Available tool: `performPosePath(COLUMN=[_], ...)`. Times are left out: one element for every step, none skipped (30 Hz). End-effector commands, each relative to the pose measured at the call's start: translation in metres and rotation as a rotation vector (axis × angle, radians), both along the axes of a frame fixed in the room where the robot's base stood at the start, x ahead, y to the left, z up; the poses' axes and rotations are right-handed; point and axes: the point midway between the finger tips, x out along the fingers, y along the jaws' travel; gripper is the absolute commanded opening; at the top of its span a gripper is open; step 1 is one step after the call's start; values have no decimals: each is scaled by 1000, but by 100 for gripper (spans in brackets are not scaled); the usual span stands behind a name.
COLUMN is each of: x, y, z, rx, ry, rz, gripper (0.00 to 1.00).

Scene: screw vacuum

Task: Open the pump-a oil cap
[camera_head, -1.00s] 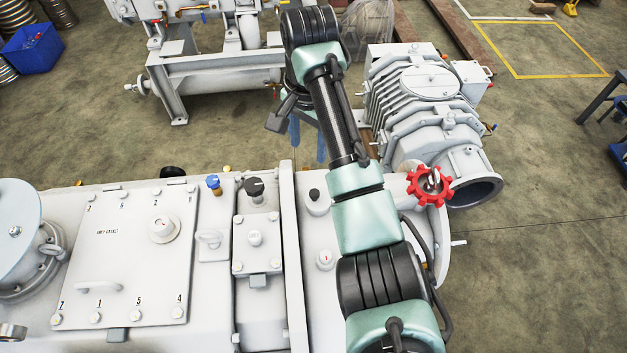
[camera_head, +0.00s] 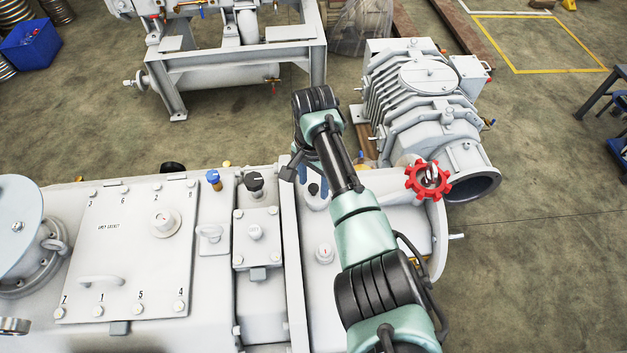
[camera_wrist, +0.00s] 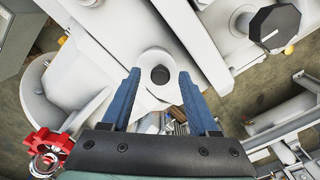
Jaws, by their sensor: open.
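A small dark cap (camera_head: 315,191) sits on a white raised boss on top of the white pump housing, just right of a vertical rib. I cannot tell from any label that it is the pump-a oil cap. In the wrist view the dark cap (camera_wrist: 160,75) shows between the fingertips of my gripper (camera_wrist: 160,84). My gripper has blue fingers, spread apart with a gap on both sides of the cap, and holds nothing. In the head view my gripper (camera_head: 313,179) is over the boss, partly hidden by my arm; its height above the cap is unclear.
A black knob (camera_head: 255,185) and a blue-topped cap (camera_head: 213,178) stand left of the rib. A red handwheel (camera_head: 428,181) stands to the right. A numbered cover plate (camera_head: 130,250) lies at left. A finned grey pump (camera_head: 425,95) stands behind on the floor.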

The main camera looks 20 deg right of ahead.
Motion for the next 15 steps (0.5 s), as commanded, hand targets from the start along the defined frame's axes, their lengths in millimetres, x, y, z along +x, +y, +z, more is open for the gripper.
performPosePath(x=[0, 0, 0, 0, 0, 0, 0, 0, 0, 0, 0, 0, 0, 0, 0], y=[0, 0, 0, 0, 0, 0, 0, 0, 0, 0, 0, 0, 0, 0, 0], z=[-1, -1, -1, -1, -1, -1, -1, -1, -1, -1, -1, 0, 0, 0, 0], rx=[0, 0, 0, 0, 0, 0, 0, 0, 0, 0, 0, 0, 0, 0, 0], ry=[0, 0, 0, -1, -1, -1, -1, -1, -1, -1, -1, -1, -1, -1, -1], rz=[1, 1, 1, 1, 1, 1, 1, 1, 1, 1, 1, 1, 1, 1, 1], gripper=[60, 60, 60, 60, 60, 60, 60, 57, 50, 44, 39, 32, 26, 21, 14])
